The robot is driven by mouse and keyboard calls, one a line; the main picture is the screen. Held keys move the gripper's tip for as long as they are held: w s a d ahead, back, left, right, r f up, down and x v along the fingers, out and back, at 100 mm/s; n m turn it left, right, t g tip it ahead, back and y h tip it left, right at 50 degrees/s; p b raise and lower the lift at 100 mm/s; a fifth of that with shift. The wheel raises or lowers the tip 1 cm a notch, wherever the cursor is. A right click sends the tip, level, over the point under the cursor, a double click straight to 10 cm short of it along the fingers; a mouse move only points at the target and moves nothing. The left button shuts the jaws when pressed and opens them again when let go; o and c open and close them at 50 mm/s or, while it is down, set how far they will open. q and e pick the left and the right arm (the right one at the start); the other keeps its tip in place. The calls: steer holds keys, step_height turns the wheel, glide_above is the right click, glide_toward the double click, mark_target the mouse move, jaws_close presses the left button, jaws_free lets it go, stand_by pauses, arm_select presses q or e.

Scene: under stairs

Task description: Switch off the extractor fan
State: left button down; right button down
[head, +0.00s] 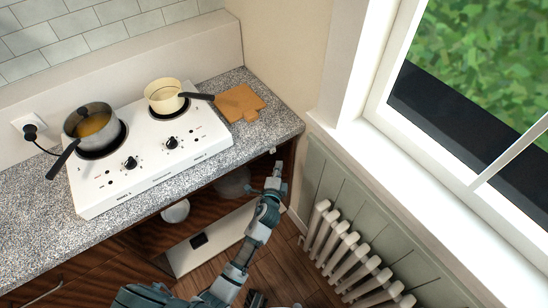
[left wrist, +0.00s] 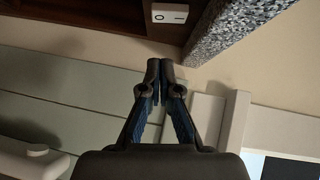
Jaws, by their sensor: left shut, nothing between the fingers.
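A small white rocker switch (left wrist: 170,14) marked O and I is mounted on dark wood under the counter, at the top of the left wrist view. Which way the rocker is pressed cannot be told. My left gripper (left wrist: 158,72) is shut and empty, its fingertips apart from the switch, which shows above them in that picture. In the head view my left gripper (head: 279,165) is at the right end of the counter, just below its front edge. I cannot make out the extractor fan itself. My right gripper is not clearly in view.
The speckled counter (head: 268,105) bears a white hob (head: 150,160) with a steel pot (head: 90,125), a cream pan (head: 163,95) and a wooden board (head: 238,103) beside it. A white radiator (head: 350,255) stands below the window sill at right. Open shelving lies under the counter.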

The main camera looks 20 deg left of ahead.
mark_target(275, 151)
arm_select(q)
steer(key=w+a, duration=0.1)
steer(key=w, duration=0.1)
steer(key=w+a+f, duration=0.1)
steer(key=w+a, duration=0.1)
steer(key=shift+w+a, duration=0.2)
steer(key=shift+w, duration=0.15)
arm_select(e)
steer(key=shift+w+r, duration=0.15)
steer(key=shift+r, duration=0.4)
arm_select(q)
steer(key=shift+f+b, duration=0.1)
steer(key=shift+b, duration=0.2)
